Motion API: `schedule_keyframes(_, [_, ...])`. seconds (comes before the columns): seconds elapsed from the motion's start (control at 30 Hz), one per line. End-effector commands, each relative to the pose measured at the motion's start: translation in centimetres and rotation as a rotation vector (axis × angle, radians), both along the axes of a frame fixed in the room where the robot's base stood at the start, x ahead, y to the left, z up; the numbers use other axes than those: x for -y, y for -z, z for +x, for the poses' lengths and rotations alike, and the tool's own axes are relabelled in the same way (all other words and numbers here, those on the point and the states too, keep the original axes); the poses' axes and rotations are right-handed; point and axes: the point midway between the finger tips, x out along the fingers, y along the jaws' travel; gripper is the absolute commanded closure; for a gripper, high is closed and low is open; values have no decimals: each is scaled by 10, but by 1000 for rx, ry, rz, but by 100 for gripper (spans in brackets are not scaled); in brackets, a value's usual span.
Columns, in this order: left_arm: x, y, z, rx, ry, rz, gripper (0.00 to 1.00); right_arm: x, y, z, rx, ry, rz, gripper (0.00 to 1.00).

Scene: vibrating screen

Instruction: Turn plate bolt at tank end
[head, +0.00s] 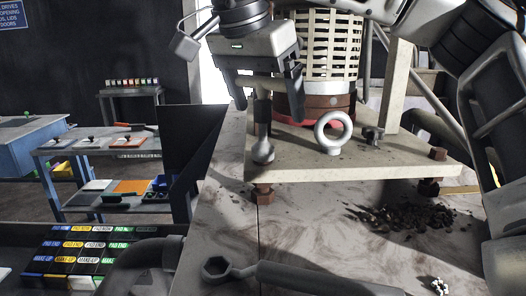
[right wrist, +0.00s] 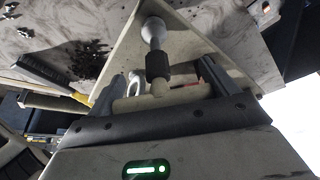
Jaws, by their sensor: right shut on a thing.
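My right gripper (head: 264,88) is in the upper middle of the head view. It is shut on the crossbar of a pale T-handled tool (head: 262,115), which also shows in the right wrist view (right wrist: 157,64). The tool hangs upright with a dark sleeve on its shaft. Its rounded lower end (head: 263,152) is over the left corner of the beige plate (head: 310,164). The plate bolt's top is hidden there; I cannot tell whether the tool touches it. A rusty bolt end (head: 262,192) shows under that corner. My left gripper is not in view.
A grey eyebolt (head: 333,132) and a smaller fitting (head: 373,136) stand on the plate beside the slatted tank (head: 318,50). Rusty bolts (head: 438,153) are at the right corner. A ring-ended wrench (head: 215,269) lies in front. Dark debris (head: 410,216) lies at right.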

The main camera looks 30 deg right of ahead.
Motion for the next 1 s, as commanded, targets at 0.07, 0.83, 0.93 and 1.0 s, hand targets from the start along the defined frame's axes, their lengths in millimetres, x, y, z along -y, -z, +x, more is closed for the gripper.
schedule_keyframes(0.07, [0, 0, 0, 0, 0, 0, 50, 0, -4, 0, 2, 1, -1, 38])
schedule_keyframes(0.83, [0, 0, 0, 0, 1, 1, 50, 0, -42, 0, 1, -2, -2, 38])
schedule_keyframes(0.93, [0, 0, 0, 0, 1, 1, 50, 0, -45, 0, 0, -3, -1, 38])
schedule_keyframes(1.0, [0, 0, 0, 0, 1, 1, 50, 0, -46, 0, 0, -3, -1, 38])
